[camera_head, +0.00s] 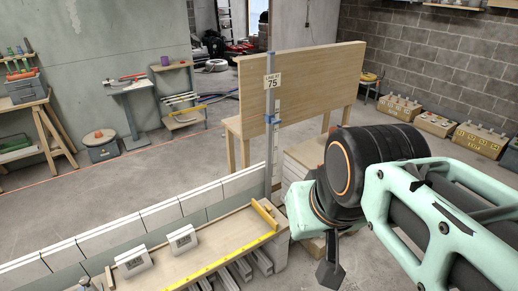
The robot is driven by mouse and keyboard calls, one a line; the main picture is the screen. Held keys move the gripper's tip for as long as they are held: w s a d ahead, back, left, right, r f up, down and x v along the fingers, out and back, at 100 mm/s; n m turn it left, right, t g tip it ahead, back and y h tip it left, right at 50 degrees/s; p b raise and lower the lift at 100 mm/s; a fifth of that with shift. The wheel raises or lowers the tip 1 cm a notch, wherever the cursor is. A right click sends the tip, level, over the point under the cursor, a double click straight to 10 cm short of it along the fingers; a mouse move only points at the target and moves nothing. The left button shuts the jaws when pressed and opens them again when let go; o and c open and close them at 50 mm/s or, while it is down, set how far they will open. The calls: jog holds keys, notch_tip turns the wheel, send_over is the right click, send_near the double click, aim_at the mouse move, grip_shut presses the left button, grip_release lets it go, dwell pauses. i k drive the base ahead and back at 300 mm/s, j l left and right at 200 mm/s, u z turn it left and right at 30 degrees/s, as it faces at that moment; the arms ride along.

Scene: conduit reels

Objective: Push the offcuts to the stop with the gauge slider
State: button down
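A long wooden bench top (207,259) runs along the bottom of the view, with a yellow measuring strip (218,262) on its front edge. Grey bars (240,267), perhaps the offcuts, lie below the front edge. I cannot pick out the gauge slider for certain. My arm reaches in from the right; a dark part below it (331,270) may be my gripper, whose opening does not show.
A grey post (270,120) with a sign reading 75 rises behind the bench's right end. A wooden table with a tall back panel (295,84) stands behind. Side stands (136,112) and a workbench (50,125) are at left. Boxes (478,140) line the right wall.

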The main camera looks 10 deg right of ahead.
aim_at(267, 215)
jog(key=i+z, duration=0.15)
jog(key=i+l, duration=0.1)
jog(key=i, duration=0.4)
jog(key=k+l+u, duration=0.25)
jog(key=l, duration=0.3)
jog(key=k+l+u, duration=0.25)
jog(key=k+l, duration=0.15)
jog(key=l+u, duration=0.1)
jog(key=u, duration=1.25)
jog(key=z, duration=0.45)
jog(key=i+l+z, duration=0.2)
jog(key=i+z, duration=0.25)
jog(key=i+l+z, duration=0.1)
jog(key=i+z, duration=0.35)
jog(key=k, duration=0.1)
